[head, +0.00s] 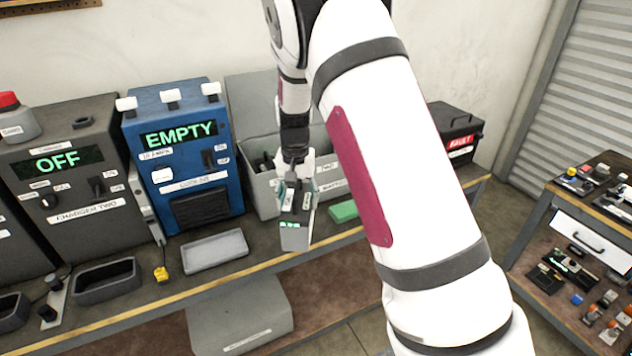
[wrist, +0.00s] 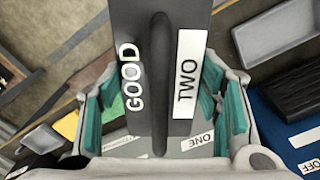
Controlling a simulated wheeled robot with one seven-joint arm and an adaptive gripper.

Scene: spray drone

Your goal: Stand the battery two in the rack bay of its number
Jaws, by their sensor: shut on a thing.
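A label ONE on a grey surface (wrist: 175,148) shows below the battery in the wrist view. Bay interiors are mostly hidden.
A blue unit (head: 225,185) reading EMPTY and a charger (head: 60,190) reading OFF stand left of the box. A grey tray (head: 215,250) and a green block (head: 343,211) lie on the bench. A dark FAULT box (head: 450,125) stands at right.

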